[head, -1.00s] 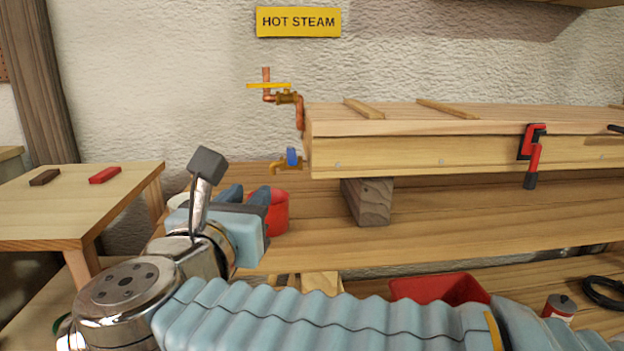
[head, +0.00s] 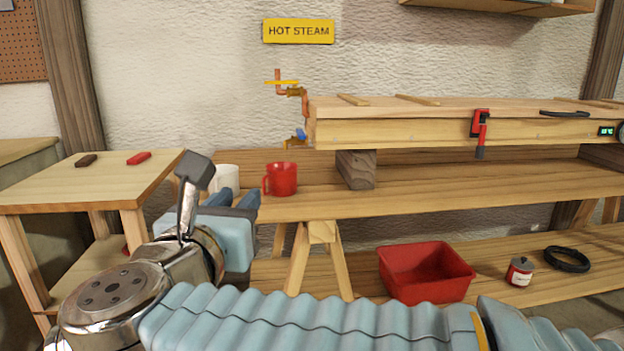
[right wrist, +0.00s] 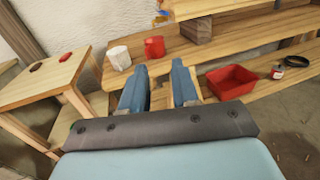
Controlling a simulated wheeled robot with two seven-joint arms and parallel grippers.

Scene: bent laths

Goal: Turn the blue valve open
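The blue valve (head: 301,133) is a small blue handle on a brass tap at the lower left end of the long wooden steam box (head: 400,131). A yellow-handled valve (head: 281,83) on copper pipe sits above it. My right gripper (head: 245,200) is in front of the bench, below and left of the blue valve and well apart from it. In the right wrist view its two blue fingers (right wrist: 158,85) stand apart with nothing between them. The position of the blue handle is too small to read. My left gripper is not in view.
A red mug (head: 281,179) and a white mug (head: 226,179) stand on the bench (head: 440,193) beneath the valve. A small table (head: 90,185) is at left. A red bin (head: 425,272) sits on the lower shelf. A yellow HOT STEAM sign (head: 298,31) hangs above.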

